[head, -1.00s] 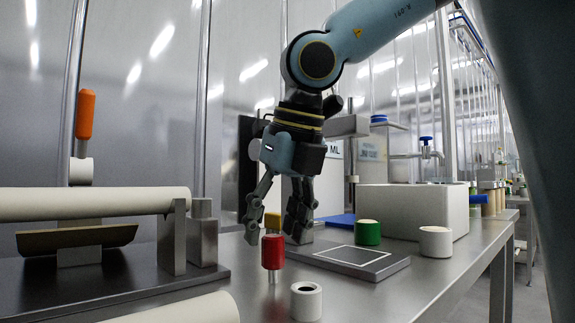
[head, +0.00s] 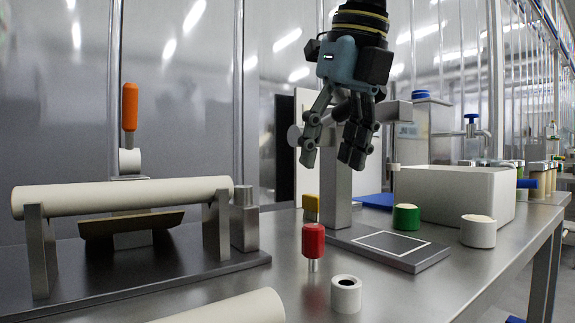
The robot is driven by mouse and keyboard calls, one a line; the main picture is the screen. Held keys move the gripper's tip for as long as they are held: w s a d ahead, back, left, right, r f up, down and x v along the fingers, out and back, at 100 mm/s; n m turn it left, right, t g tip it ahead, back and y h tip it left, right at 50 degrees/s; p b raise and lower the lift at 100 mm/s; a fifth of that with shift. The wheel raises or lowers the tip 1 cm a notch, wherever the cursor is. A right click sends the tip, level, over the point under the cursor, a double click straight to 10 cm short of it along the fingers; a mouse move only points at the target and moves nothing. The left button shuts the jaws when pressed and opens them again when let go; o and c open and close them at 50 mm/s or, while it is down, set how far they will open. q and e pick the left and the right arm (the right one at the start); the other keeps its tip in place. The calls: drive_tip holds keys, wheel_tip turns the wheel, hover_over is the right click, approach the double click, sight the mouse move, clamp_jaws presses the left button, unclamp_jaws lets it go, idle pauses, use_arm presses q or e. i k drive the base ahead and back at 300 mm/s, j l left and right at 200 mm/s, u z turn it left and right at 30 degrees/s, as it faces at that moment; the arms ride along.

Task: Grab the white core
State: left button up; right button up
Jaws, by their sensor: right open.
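A short white cylinder with a dark hole in its top (head: 346,297) stands upright on the metal table at the front. Another white cylinder with a cream top (head: 478,232) stands farther right, near the white box. I cannot tell for sure which of them is the white core. A red-topped piece with a metal pin (head: 313,241) stands just left of the holed cylinder. My right gripper (head: 332,153) hangs fingers down, open and empty, well above the table and behind the red piece. It touches none of these pieces. My left gripper is out of view.
A dark plate with a white outline (head: 391,247) lies behind the holed cylinder, with a green cylinder (head: 406,217) and yellow block (head: 310,207) nearby. A long white roller (head: 125,195) rests on a stand at left. A white box (head: 455,195) stands at right.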

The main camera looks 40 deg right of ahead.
sight(73, 199)
drive_tip(key=k, duration=1.5)
